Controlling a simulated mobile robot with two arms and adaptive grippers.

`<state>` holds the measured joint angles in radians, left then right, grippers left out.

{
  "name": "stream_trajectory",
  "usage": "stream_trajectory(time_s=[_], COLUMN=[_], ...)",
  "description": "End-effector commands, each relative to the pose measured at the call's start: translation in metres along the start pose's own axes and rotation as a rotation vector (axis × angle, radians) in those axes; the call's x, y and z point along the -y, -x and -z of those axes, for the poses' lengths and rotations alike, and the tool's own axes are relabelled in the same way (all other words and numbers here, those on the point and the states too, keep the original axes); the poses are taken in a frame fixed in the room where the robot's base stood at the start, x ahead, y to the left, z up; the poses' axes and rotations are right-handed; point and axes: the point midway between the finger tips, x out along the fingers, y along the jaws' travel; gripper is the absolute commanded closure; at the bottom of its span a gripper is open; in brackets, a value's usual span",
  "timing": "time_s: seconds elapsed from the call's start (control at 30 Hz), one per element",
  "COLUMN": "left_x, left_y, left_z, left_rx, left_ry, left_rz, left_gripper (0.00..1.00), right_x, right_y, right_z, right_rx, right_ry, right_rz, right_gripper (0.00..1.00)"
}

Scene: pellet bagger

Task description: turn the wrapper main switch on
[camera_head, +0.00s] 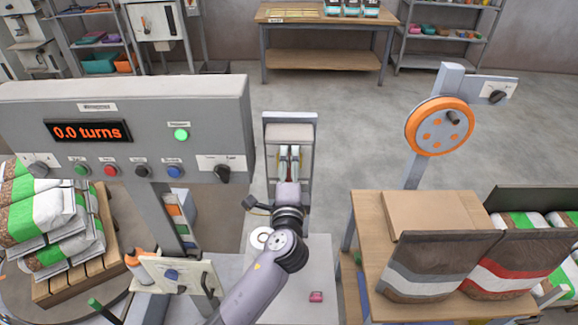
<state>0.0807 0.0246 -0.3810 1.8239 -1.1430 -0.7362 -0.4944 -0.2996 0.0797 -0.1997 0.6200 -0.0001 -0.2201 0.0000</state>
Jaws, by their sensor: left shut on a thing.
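The wrapper's control panel (60,110) stands at the left and reads "0.0 turns". A green lamp (181,135) glows on it. A black rotary switch (222,174) sits at its lower right and a grey knob (38,170) at its lower left. The labels are too small to read, so I cannot tell which is the main switch. My left gripper (289,158) is right of the panel, apart from these knobs, in front of a grey upright frame (312,130). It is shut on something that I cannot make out. My right gripper is not in view.
Below the panel is a small plate (150,265) with a blue knob (172,275). Stacked bags (45,215) lie on a pallet at the left. A wooden table (375,225) with bags stands at the right, below an orange wheel (439,126).

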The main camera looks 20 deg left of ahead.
Motion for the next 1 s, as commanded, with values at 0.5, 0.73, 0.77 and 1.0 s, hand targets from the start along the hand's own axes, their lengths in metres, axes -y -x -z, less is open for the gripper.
stream_trajectory(time_s=[0.5, 0.73, 0.77, 1.0], left_x=[0.0000, -0.0001, -0.0002, -0.0003], left_y=[0.0002, 0.0001, 0.0001, 0.0006], left_z=[0.0007, 0.0003, 0.0002, 0.0001], left_rx=[-0.002, -0.001, -0.001, 0.000], left_ry=[-0.009, -0.007, -0.007, -0.006], left_rz=[0.001, 0.000, 0.000, 0.000], left_gripper=[0.22, 0.10, 0.10, 0.10], right_x=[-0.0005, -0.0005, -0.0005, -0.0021], right_y=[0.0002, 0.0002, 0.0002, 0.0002], right_z=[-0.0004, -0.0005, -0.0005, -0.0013], right_rx=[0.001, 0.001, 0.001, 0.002], right_ry=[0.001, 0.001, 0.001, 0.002], right_rz=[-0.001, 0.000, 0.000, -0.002], right_gripper=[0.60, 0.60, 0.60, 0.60])
